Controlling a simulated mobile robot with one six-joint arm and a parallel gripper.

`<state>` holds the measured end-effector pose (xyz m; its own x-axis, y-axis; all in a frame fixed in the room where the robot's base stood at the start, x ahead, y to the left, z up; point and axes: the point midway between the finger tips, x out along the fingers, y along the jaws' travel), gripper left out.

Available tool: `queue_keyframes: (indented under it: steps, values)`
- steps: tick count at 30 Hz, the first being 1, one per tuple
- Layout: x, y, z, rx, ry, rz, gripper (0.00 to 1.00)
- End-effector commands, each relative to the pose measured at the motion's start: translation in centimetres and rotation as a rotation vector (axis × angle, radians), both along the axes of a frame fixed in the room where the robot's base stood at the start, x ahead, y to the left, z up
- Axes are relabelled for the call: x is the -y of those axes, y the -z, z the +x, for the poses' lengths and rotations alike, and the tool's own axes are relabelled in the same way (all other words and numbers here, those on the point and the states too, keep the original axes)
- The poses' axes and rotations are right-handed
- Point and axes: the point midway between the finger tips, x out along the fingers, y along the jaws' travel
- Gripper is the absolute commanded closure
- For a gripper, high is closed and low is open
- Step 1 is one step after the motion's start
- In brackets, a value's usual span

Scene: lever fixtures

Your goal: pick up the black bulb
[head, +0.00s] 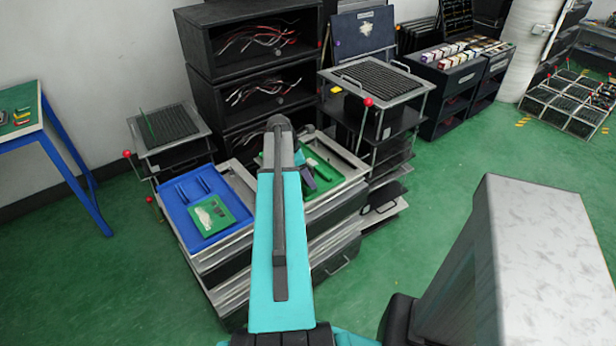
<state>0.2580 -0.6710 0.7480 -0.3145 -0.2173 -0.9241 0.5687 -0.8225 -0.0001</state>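I cannot make out a black bulb for certain in the head view. My teal and dark grey arm covers the middle of the picture and hides part of the trays behind it. A small dark piece shows just right of the arm, over the green tray (325,164); I cannot tell whether it is part of my gripper or a separate thing. My gripper's fingers cannot be made out, nor whether they hold anything.
A blue tray (177,212) with a green board (213,217) lies on the stacked drawers left of my arm. Black shelves (228,62) with wires stand behind. Racks with red-knobbed levers (368,102) flank the drawers. Green floor (432,207) is open at right.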

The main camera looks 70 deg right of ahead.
Motion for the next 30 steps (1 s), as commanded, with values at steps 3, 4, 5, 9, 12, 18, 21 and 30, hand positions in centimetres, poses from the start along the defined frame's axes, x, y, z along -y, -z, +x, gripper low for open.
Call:
queue_keyframes:
  steps: [3, 4, 5, 9, 12, 18, 21, 30]
  values:
    - [0.02, 0.12, -0.02, 0.000, 0.000, 0.000, 0.43]
    - [0.02, 0.11, -0.01, 0.001, 0.000, -0.001, 0.43]
    - [0.02, 0.11, -0.01, 0.001, 0.000, -0.001, 0.43]
    - [0.00, 0.10, 0.02, 0.000, -0.001, 0.000, 0.43]
    - [-0.01, 0.10, 0.03, 0.000, -0.001, 0.000, 0.43]
    - [-0.02, 0.09, 0.06, 0.000, -0.001, 0.000, 0.52]
    - [-0.02, 0.09, 0.07, 0.000, -0.001, 0.000, 0.69]
    - [-0.03, 0.09, 0.09, 0.000, -0.002, 0.000, 0.87]
